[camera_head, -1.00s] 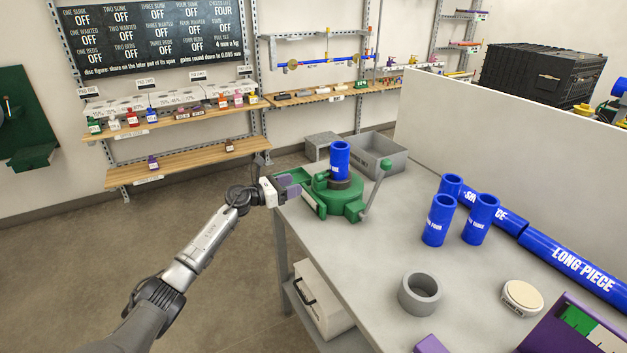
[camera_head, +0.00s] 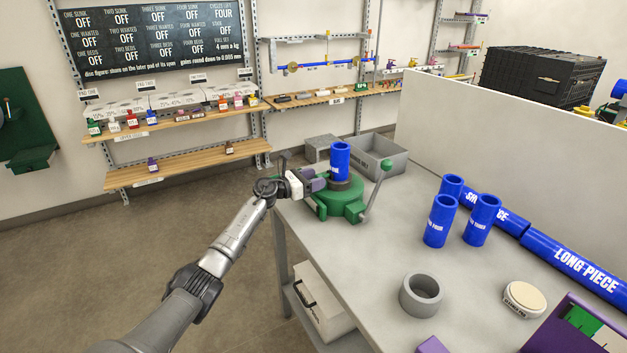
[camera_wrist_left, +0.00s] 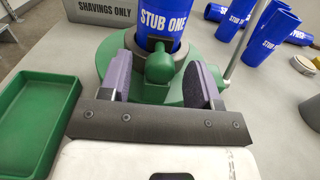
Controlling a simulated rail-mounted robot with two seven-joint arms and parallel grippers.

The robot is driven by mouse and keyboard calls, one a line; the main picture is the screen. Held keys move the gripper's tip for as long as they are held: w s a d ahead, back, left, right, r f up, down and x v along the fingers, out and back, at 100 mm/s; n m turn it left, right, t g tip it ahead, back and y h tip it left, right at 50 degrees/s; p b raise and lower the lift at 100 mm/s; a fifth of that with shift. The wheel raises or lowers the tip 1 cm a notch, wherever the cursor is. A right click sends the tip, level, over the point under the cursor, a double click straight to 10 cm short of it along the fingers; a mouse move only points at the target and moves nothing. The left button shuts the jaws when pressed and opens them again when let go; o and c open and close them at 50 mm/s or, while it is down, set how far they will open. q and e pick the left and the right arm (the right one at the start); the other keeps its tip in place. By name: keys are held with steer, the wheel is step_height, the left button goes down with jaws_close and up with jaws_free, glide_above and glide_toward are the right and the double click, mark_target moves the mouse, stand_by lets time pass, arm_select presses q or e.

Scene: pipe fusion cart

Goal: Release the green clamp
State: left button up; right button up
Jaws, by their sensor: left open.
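The green clamp (camera_head: 344,207) stands on the grey table with a blue stub (camera_head: 340,160) upright in it. In the left wrist view the stub reads "STUB ONE" (camera_wrist_left: 163,20). A lever with a green ball (camera_head: 387,166) rises at the clamp's right side. My left gripper (camera_head: 316,181) is at the clamp's left side. In the left wrist view its purple fingers are apart, on either side of a green rounded knob (camera_wrist_left: 160,65) in front of the stub. I cannot tell whether either finger touches the knob. My right gripper is not in view.
A green tray (camera_wrist_left: 35,118) lies beside the clamp. A grey "shavings only" bin (camera_head: 385,160) stands behind it. Several blue pieces, a grey ring (camera_head: 421,294) and a round cream pad (camera_head: 524,298) are to the right.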

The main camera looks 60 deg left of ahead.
arm_select(q)
steer(key=shift+c, duration=0.5)
jaws_close()
steer(key=shift+d, duration=0.15)
